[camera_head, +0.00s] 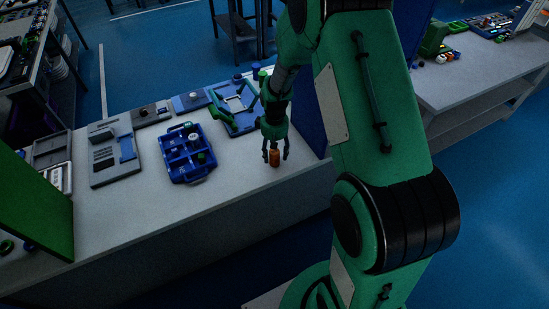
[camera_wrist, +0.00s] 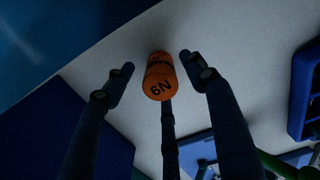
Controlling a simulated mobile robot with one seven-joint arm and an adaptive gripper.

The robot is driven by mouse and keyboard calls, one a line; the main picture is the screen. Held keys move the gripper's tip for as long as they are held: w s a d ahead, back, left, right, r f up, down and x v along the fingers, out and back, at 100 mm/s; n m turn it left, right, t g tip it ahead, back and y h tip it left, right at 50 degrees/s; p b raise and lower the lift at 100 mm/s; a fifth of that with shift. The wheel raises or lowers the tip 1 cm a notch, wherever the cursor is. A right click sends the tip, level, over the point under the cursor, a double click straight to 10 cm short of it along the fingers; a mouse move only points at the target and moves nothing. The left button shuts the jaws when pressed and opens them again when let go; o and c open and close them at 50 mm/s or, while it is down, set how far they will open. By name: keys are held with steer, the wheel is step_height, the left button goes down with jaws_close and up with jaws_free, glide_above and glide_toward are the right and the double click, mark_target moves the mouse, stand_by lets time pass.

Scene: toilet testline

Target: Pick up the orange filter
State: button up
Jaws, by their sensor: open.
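The orange filter (camera_head: 274,158) is a small cylinder standing on the grey-white table near its front edge, below my gripper. In the wrist view the orange filter (camera_wrist: 160,77) shows dark markings, including "6N" or "9N", on its end. My gripper (camera_head: 275,154) points down with its fingers spread around the filter. In the wrist view my gripper (camera_wrist: 156,62) has one finger to each side of the filter, with visible gaps, and a third finger lies below it in the picture. I cannot tell whether that third finger touches it.
A blue tray (camera_head: 174,170) with small parts stands left of my gripper. A blue fixture (camera_head: 220,121) with green parts lies behind it. A dark blue panel (camera_head: 309,116) stands close on the right. The tabletop (camera_head: 228,190) at the front is clear.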

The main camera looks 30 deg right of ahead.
steer(key=c, duration=1.3)
steer(key=shift+r, duration=0.1)
steer(key=shift+r, duration=0.5)
steer(key=shift+s+r+p, duration=0.2)
steer(key=shift+r+p, duration=0.1)
steer(key=shift+r, duration=0.35)
steer(key=shift+s+r+p, duration=0.2)
steer(key=shift+r+p, duration=0.1)
steer(key=shift+r, duration=0.3)
steer(key=s+a, duration=0.1)
steer(key=s, duration=0.4)
steer(key=s+a+r+p, duration=0.1)
steer(key=s, duration=0.4)
steer(key=s+a, duration=0.1)
steer(key=s, duration=0.4)
steer(key=shift+r+p, duration=0.15)
steer(key=shift+p, duration=0.2)
